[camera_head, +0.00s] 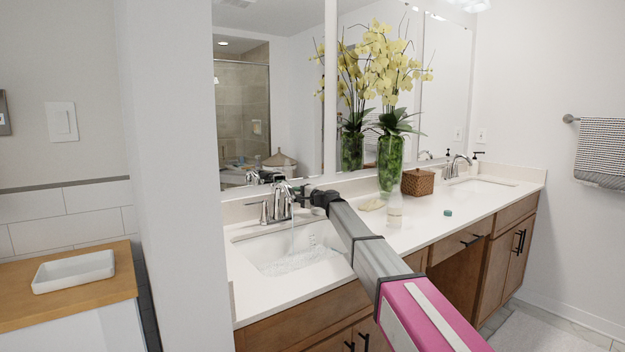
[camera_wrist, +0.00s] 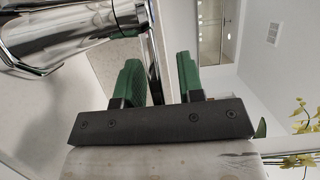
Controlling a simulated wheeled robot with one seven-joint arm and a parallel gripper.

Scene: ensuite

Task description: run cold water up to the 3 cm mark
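The near sink basin (camera_head: 262,250) has a chrome faucet (camera_head: 281,203) at its back edge. A thin water stream (camera_head: 291,238) falls from the spout, and rippled water (camera_head: 298,264) covers the basin floor. A small faint mark shows on the basin's back wall, too small to read. The faucet's left handle (camera_head: 264,212) is visible; the right handle is mostly hidden behind my gripper (camera_head: 312,195), which is just right of the faucet. In the wrist view my gripper's green fingertips (camera_wrist: 160,78) are apart with nothing clearly held. The chrome faucet (camera_wrist: 75,30) fills the upper left there.
A mirror (camera_head: 275,90) is close behind the faucet. A second sink (camera_head: 483,186) lies further right.

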